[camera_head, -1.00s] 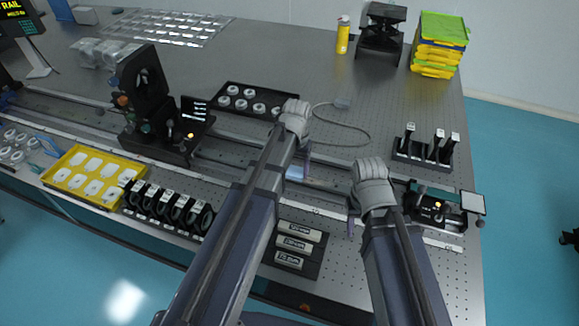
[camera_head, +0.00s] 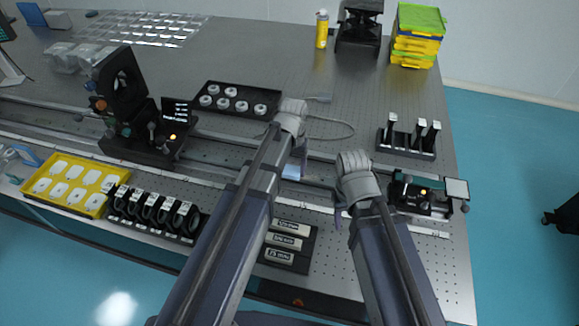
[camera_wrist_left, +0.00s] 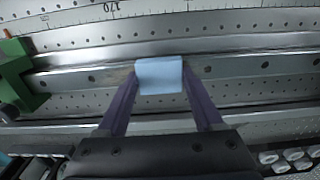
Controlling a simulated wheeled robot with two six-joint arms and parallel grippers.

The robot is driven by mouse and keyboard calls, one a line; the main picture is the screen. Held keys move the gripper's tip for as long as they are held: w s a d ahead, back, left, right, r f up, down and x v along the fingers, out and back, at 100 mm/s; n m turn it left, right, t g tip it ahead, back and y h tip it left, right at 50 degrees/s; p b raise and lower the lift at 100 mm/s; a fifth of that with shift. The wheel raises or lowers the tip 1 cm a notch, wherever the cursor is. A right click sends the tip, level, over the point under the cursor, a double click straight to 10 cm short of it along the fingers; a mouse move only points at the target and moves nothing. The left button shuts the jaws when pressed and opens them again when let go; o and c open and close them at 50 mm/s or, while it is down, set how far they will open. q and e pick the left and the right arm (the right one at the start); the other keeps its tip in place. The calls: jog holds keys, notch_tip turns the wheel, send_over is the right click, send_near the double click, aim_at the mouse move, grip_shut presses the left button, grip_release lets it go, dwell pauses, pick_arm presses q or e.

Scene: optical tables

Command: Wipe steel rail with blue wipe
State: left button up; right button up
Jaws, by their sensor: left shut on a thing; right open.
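My left gripper (camera_head: 297,163) is shut on the blue wipe (camera_head: 291,172), over the steel rail (camera_head: 318,181) near the middle of the table. In the left wrist view, the light blue wipe (camera_wrist_left: 160,76) lies between the two purple fingers (camera_wrist_left: 158,88), against the shiny steel rail (camera_wrist_left: 235,68). A faint brownish patch shows on the rail left of the wipe. The rail's surface under the wipe is hidden. My right gripper (camera_head: 341,207) is open and empty, right of the wipe, close to the rail's front side.
A black carriage (camera_head: 425,197) sits on the rail to the right, an optic mount (camera_head: 140,125) to the left. Behind are a black tray of rings (camera_head: 236,101) and a post rack (camera_head: 405,142). A yellow tray (camera_head: 105,198) and labelled blocks (camera_head: 287,243) lie in front.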

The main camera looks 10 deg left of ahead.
aim_at(324, 181)
pick_arm(q)
jog(key=shift+d+r, duration=0.1)
jog(key=shift+d, duration=1.6)
jog(key=shift+d, duration=0.1)
jog(key=shift+s+d, duration=0.2)
jog(key=shift+d, duration=1.45)
pick_arm(e)
jog(key=shift+f, duration=0.1)
pick_arm(q)
jog(key=shift+d, duration=1.7)
jog(key=shift+f, duration=0.2)
pick_arm(e)
jog(key=shift+f, duration=0.1)
